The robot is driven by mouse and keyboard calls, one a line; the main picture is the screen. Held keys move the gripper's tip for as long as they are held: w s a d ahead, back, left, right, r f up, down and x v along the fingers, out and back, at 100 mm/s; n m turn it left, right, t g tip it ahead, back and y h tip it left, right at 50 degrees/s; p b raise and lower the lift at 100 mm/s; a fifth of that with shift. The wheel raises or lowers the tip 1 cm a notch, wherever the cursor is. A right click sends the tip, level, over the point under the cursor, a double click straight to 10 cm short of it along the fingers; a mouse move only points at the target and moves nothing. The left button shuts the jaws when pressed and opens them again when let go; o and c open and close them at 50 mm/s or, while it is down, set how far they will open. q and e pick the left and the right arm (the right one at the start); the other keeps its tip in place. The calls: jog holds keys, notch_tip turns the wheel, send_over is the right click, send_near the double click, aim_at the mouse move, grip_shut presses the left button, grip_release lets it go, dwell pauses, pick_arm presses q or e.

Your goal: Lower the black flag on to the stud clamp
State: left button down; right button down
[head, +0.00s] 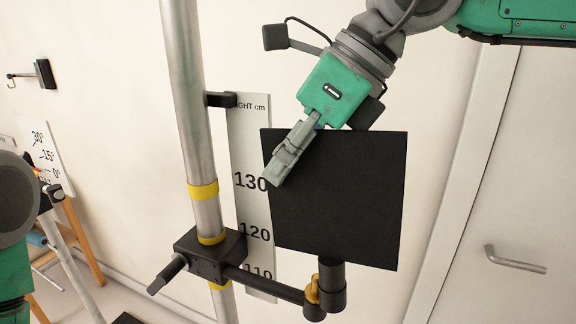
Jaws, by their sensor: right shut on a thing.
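The black flag (345,195) is a flat square panel at the centre right, held nearly upright with a slight tilt. My right gripper (280,175) comes from the upper right and is shut on the flag's upper left edge. The stud clamp (325,292) is a black socket with a yellow knob at the end of a side arm, directly below the flag's lower edge. A short black cylinder shows between the flag and the socket; I cannot tell whether it is seated. The far finger is hidden behind the flag. My left arm shows at the left edge, its gripper out of view.
A steel pole (190,90) with yellow bands carries the black clamp block (210,255) and side arm. A height scale (250,150) stands behind it. A door with a handle (515,260) is at right. An angle board (42,150) and wooden stand are at left.

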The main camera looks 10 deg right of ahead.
aim_at(274, 136)
pick_arm(q)
jog(key=shift+f, duration=0.25)
pick_arm(e)
jog(key=shift+w+a+r+t+y, duration=0.15)
jog(key=shift+w+r+t+y, duration=0.25)
jog(key=shift+t, duration=0.2)
pick_arm(q)
jog(key=shift+f+b, duration=0.2)
jog(key=shift+b, duration=0.2)
pick_arm(e)
jog(key=shift+w+a+r+n+t+y, duration=0.15)
jog(key=shift+r+n+t+y, duration=0.35)
jog(key=shift+r, duration=0.55)
dwell(0.4)
jog(key=shift+r, duration=0.15)
dwell(0.4)
